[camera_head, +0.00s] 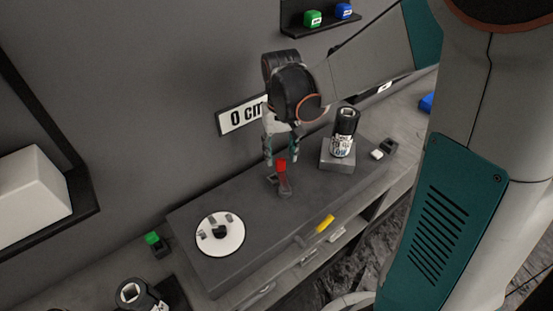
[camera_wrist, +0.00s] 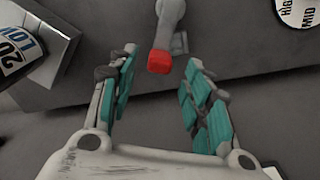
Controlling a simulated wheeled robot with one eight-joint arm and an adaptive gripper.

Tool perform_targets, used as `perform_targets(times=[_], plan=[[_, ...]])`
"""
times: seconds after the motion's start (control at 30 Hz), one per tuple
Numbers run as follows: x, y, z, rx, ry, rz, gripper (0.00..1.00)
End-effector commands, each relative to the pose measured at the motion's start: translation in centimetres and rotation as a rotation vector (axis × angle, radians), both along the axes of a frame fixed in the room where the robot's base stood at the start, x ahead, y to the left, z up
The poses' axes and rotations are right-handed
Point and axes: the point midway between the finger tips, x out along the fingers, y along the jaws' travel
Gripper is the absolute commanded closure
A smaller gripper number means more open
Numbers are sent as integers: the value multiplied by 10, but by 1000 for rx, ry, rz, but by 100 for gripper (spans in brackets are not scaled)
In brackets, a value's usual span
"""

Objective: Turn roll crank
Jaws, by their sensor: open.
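The roll crank has a red knob (camera_head: 281,165) on a grey arm (camera_head: 285,187), on top of the dark grey bench unit. In the wrist view the red knob (camera_wrist: 159,62) shows at the mouth of the fingers, with the grey crank arm (camera_wrist: 170,14) reaching away to the top edge. My gripper (camera_head: 281,156) points down over the crank, its teal-padded fingers apart on either side of the knob. The wrist view shows a clear gap between each finger and the knob. My gripper holds nothing.
A white dial (camera_head: 220,234) lies left of the crank. A black labelled cylinder (camera_head: 345,131) stands on a grey block to the right. A yellow handle (camera_head: 325,224) is on the unit's front edge.

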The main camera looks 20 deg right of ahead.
Motion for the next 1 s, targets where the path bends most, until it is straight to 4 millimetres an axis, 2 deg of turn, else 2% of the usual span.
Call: perform_targets(times=[0.03, 0.1, 0.3, 0.67, 0.7, 0.9, 1.0], plan=[[0, 0, -12, 0, 0, 0, 55], [0, 0, -23, 0, 0, 0, 55], [0, 0, -42, 0, 0, 0, 55], [0, 0, -47, 0, 0, 0, 55], [0, 0, -47, 0, 0, 0, 57], [0, 0, -47, 0, 0, 0, 100], [0, 0, -47, 0, 0, 0, 100]])
